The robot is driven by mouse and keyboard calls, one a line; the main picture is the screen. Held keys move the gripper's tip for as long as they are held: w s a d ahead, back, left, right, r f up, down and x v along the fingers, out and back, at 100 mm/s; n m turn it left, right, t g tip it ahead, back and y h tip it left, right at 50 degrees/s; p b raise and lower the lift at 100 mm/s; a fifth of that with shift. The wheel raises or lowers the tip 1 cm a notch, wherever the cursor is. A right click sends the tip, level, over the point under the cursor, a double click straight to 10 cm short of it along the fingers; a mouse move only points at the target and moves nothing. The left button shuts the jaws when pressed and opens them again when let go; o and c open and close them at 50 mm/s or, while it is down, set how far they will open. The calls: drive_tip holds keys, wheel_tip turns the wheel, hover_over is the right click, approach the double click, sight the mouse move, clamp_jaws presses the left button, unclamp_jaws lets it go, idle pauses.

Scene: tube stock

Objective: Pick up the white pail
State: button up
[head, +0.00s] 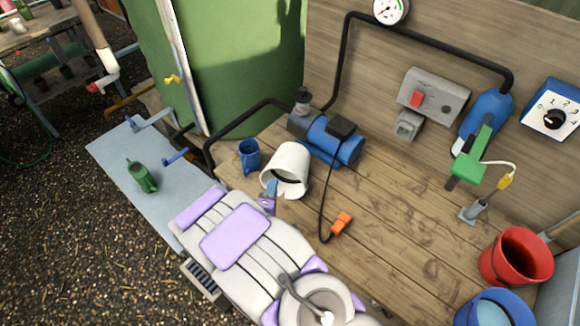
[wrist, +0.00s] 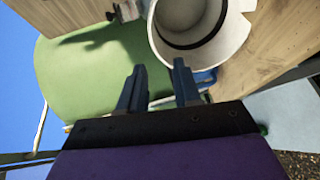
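The white pail (head: 291,158) is on the wooden bench top in the head view, tipped over with its mouth towards me. It also shows in the wrist view (wrist: 238,32), at the top, with its open mouth and a dark band inside facing the camera. My gripper (wrist: 157,72) has its two dark blue fingers apart with nothing between them. The right finger's tip is close to the pail's rim in the wrist view; I cannot tell whether it touches. In the head view my gripper (head: 270,188) is at the pail's lower left edge and partly covers it.
A blue mug (head: 249,155) stands left of the pail. A blue pump (head: 335,145) with a black hose is behind it. An orange plug (head: 341,223) lies to the right. A red bucket (head: 516,256) and a blue bucket (head: 497,308) are at far right. The bench middle is mostly clear.

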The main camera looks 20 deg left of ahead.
approach(285, 162)
drive_tip(key=a+f+x, duration=0.1)
drive_tip(key=x, duration=0.4)
drive_tip(key=w, duration=0.1)
drive_tip(key=w+b, duration=0.1)
drive_tip(key=w, duration=0.1)
drive_tip(key=w+b, duration=0.1)
drive_tip(key=w, duration=0.1)
drive_tip(key=shift+d+f, duration=0.15)
drive_tip(key=shift+d, duration=0.15)
drive_tip(key=shift+a, duration=0.15)
drive_tip(key=shift+a, duration=0.1)
drive_tip(key=c, duration=0.5)
clamp_jaws()
drive_tip(key=shift+f, duration=0.15)
